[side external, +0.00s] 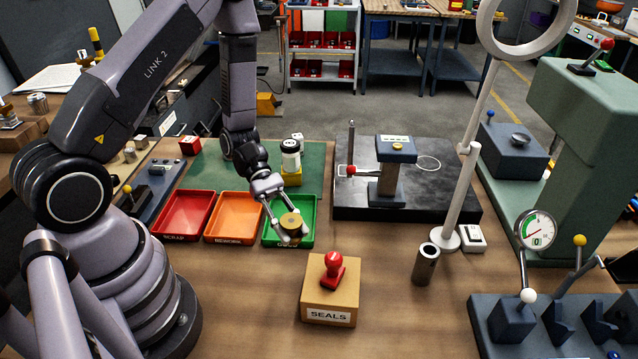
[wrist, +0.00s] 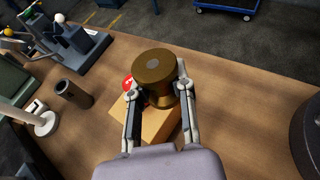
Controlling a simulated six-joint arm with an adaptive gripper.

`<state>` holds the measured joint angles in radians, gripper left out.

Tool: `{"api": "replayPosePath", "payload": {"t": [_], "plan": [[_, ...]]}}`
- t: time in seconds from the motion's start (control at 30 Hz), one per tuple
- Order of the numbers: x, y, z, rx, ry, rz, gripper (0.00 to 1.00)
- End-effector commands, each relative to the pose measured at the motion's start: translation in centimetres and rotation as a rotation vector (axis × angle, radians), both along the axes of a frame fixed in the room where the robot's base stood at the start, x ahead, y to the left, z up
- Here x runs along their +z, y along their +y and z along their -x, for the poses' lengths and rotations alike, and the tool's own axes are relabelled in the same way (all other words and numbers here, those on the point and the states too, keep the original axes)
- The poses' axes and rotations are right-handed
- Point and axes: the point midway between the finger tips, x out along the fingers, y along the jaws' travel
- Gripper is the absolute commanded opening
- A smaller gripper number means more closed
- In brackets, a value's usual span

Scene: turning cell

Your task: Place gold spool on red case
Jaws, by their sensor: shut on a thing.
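The gold spool (side external: 291,221) is held in my gripper (side external: 288,230), in front of the green tray in the side view. In the wrist view the spool (wrist: 155,72) is between the two fingers of my gripper (wrist: 157,90), its round end facing the camera. It appears clear of the bench; its exact height is hard to tell. A small red box (side external: 190,145) at the back left of the bench, behind the red tray, may be the red case. I cannot confirm this, and I do not see it in the wrist view.
Red (side external: 183,232), orange (side external: 229,237) and green (side external: 307,243) trays line the bench. A dark metal tube (side external: 425,264) and a pale stand (side external: 446,238) are at right.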

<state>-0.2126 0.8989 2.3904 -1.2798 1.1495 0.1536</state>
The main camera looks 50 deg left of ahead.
Motion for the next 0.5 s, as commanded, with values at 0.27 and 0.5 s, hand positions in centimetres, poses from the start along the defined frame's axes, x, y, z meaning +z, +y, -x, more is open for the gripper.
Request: {"api": "replayPosePath", "payload": {"t": [0.27,0.5], "plan": [[1.1,5.4,7.6,-0.495,0.006,0.014,0.00],[0.9,13.3,12.5,-0.935,0.019,0.023,0.00]]}}
